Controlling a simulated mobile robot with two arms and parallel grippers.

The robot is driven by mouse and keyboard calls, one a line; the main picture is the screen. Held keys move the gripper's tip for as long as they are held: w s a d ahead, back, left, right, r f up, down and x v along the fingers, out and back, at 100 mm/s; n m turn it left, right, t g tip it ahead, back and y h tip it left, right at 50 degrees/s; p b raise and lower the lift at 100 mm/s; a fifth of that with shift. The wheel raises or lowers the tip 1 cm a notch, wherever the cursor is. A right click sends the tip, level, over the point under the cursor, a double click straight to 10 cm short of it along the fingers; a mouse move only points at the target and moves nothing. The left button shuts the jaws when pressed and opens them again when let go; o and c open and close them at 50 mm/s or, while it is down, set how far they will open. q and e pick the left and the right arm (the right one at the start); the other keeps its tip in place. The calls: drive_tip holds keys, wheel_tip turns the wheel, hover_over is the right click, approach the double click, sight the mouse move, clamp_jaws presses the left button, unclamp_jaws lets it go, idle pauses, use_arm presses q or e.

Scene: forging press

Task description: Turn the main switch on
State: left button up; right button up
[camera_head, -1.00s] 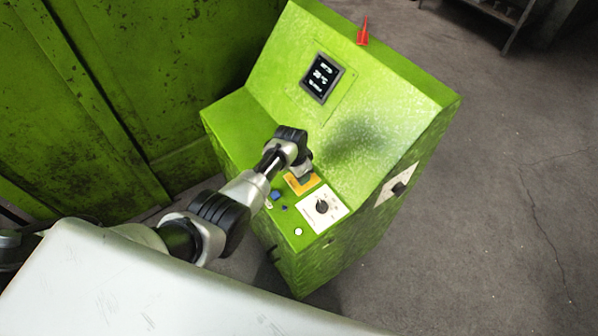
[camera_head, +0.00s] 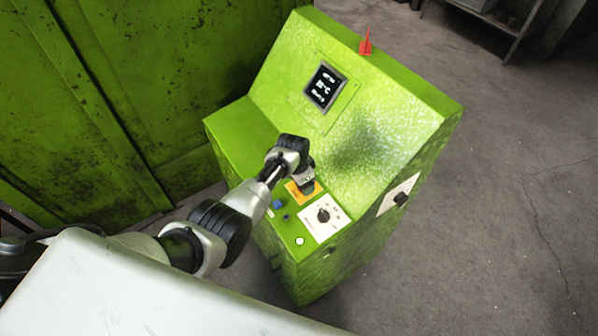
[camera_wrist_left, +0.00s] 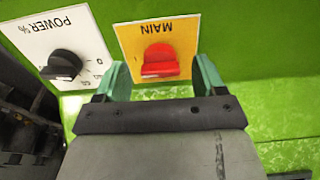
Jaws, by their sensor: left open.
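My left gripper (camera_wrist_left: 163,80) is open, with one green fingertip on each side of the switch's lower edge in that view. I cannot tell whether the fingers touch the plate. In the head view the left gripper (camera_head: 308,184) hangs over the yellow plate (camera_head: 293,194) on the green console and hides the switch. My right gripper is not in view.
A white plate with a black POWER knob (camera_wrist_left: 63,66) is beside the yellow plate; it also shows in the head view (camera_head: 323,215). Blue buttons (camera_head: 278,204) and a white button (camera_head: 299,241) are nearby. A screen (camera_head: 325,85) is on the sloped panel behind.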

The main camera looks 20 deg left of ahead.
sight(296, 193)
use_arm(q)
wheel_tip(296, 193, up, 10)
drive_tip(key=s+a+p, duration=0.1)
drive_tip(key=shift+s, duration=0.2)
idle(0.6)
